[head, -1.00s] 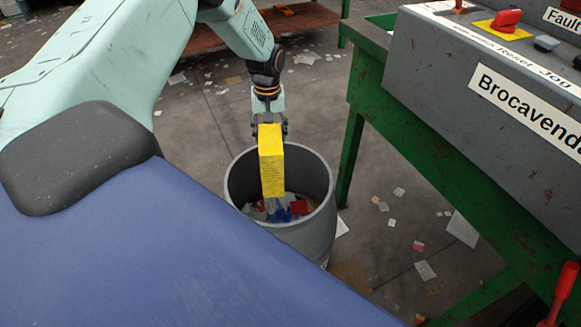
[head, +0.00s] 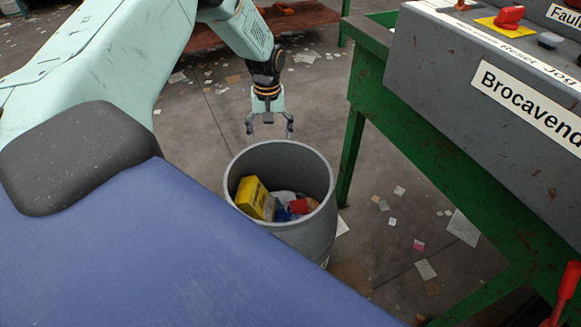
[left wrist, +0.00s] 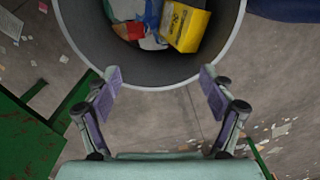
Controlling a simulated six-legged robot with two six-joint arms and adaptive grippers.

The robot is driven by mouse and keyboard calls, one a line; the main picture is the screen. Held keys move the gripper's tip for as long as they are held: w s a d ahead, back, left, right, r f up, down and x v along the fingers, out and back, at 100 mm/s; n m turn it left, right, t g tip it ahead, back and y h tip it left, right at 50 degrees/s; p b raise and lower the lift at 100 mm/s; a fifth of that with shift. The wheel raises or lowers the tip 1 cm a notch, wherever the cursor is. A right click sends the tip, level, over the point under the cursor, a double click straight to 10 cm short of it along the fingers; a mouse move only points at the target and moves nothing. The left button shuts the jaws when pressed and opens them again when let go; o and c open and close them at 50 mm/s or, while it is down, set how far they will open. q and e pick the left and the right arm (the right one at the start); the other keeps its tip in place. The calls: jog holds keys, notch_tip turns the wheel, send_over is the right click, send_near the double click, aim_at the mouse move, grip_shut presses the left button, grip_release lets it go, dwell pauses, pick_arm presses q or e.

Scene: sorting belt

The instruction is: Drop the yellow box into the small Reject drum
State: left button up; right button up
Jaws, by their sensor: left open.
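The yellow box (head: 254,198) lies tilted inside the grey drum (head: 318,218), against its left wall and on other rubbish. In the left wrist view the yellow box (left wrist: 186,27) rests inside the drum (left wrist: 160,75), with its lower part among the rubbish. My left gripper (head: 270,133) is open and empty, above the far rim of the drum. In the left wrist view its two fingers (left wrist: 160,80) are spread wide, with nothing between them. My right gripper is not in view.
Red, blue and white rubbish (head: 298,206) lies in the drum. A green bench (head: 440,180) with a grey control box (head: 450,80) stands at the right. Paper scraps (head: 425,269) litter the floor. A blue surface (head: 170,250) fills the lower left.

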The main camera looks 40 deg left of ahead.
pick_arm(q)
notch_tip(320, 180, up, 12)
dwell(0.5)
notch_tip(320, 180, down, 9)
jog(key=p, duration=0.3)
jog(key=shift+r+p, duration=0.2)
jog(key=shift+p, duration=0.1)
dwell(0.5)
jog(key=shift+f, duration=0.15)
dwell(0.3)
